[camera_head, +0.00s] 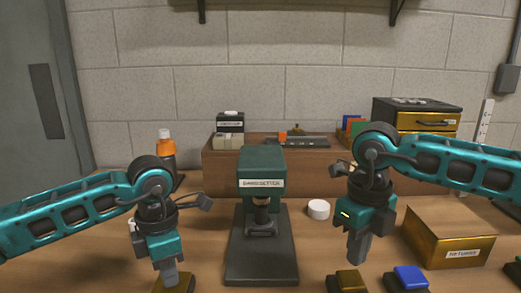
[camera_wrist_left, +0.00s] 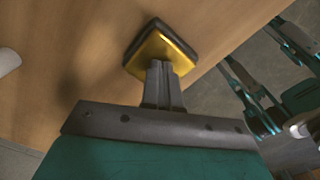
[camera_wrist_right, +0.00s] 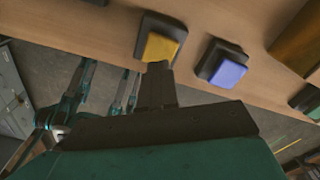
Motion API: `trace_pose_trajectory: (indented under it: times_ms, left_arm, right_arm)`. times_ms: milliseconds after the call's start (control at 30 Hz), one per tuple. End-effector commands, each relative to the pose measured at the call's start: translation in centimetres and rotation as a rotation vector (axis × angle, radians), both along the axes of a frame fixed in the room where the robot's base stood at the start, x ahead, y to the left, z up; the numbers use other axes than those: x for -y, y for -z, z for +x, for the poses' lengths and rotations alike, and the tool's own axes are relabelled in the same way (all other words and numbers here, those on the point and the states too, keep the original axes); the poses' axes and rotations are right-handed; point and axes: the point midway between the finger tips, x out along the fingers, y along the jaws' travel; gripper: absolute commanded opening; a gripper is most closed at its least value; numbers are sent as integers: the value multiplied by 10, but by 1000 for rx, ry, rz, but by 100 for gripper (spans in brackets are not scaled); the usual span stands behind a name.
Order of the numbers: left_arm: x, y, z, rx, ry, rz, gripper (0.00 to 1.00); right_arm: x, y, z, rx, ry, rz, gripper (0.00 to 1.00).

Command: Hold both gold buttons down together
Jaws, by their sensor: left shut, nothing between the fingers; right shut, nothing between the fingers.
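The left gold button (camera_head: 158,284) sits on a dark base near the table's front edge; it also shows in the left wrist view (camera_wrist_left: 178,50). My left gripper (camera_head: 170,281) is shut and empty, pointing down with its fingertips at this button; whether it is pressed down I cannot tell. The right gold button (camera_head: 349,279) sits on a dark base at the front, right of centre, and shows in the right wrist view (camera_wrist_right: 161,46). My right gripper (camera_head: 354,259) is shut and empty, with its tips above and apart from this button.
A blue button (camera_head: 411,277) stands just right of the right gold button, with another dark-based button (camera_head: 514,270) farther right. A dark green press (camera_head: 262,170) stands between my arms. A gold box (camera_head: 448,238) is at the right, a white cap (camera_head: 318,209) behind.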

Motion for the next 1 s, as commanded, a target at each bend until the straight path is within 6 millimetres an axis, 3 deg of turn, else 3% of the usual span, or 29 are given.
trace_pose_trajectory:
  times_ms: [300, 1000]
  left_arm:
    - [1, 6, -3, -14, 3, 2, 0]
    - [1, 6, -3, -13, 3, 3, 0]
  right_arm:
    - [-1, 22, 0, 0, -2, 1, 0]
    - [-1, 22, 0, 1, -2, 2, 0]
